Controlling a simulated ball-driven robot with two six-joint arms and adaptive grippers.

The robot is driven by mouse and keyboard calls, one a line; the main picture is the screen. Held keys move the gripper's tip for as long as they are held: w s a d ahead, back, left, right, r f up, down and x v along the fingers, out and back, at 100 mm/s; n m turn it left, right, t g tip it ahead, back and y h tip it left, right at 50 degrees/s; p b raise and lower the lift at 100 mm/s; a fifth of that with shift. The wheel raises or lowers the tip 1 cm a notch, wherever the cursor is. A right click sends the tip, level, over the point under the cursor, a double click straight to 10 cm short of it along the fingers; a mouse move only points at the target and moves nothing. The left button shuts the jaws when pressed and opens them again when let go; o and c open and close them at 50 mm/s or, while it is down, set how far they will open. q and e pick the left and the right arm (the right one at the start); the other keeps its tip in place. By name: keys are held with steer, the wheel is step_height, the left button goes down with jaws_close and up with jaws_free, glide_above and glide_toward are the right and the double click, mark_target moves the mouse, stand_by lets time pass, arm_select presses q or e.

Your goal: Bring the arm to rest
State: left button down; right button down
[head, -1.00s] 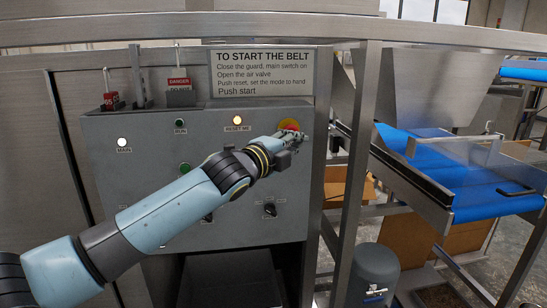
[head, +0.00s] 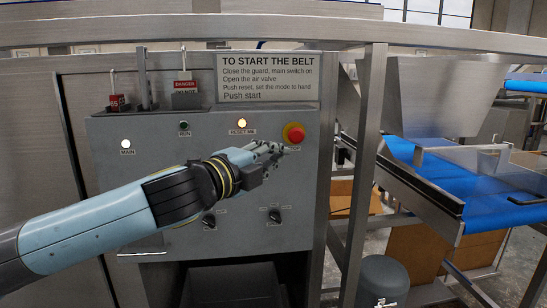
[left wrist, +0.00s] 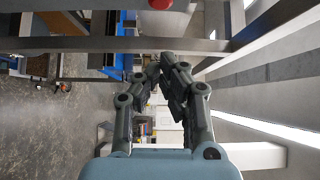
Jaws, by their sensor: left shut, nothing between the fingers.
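My left gripper (head: 285,149) is in front of the grey control panel (head: 110,180), just below and left of the red stop button (head: 294,133) with its yellow surround. It is apart from the button as far as I can see. Its fingers are closed together and empty; the left wrist view also shows the fingers (left wrist: 165,75) drawn together with nothing held. The red button shows at the top edge of the left wrist view (left wrist: 160,4). My left arm reaches in from the left and covers part of the panel's middle. My right gripper is not in view.
The panel has a lit MAIN lamp (head: 126,144), a lit amber RESET ME lamp (head: 242,123), a RUN lamp (head: 184,125) and two rotary knobs (head: 209,221) (head: 274,215). An instruction sign (head: 267,78) is above. A steel post (head: 363,170) and blue belt (head: 470,195) stand right.

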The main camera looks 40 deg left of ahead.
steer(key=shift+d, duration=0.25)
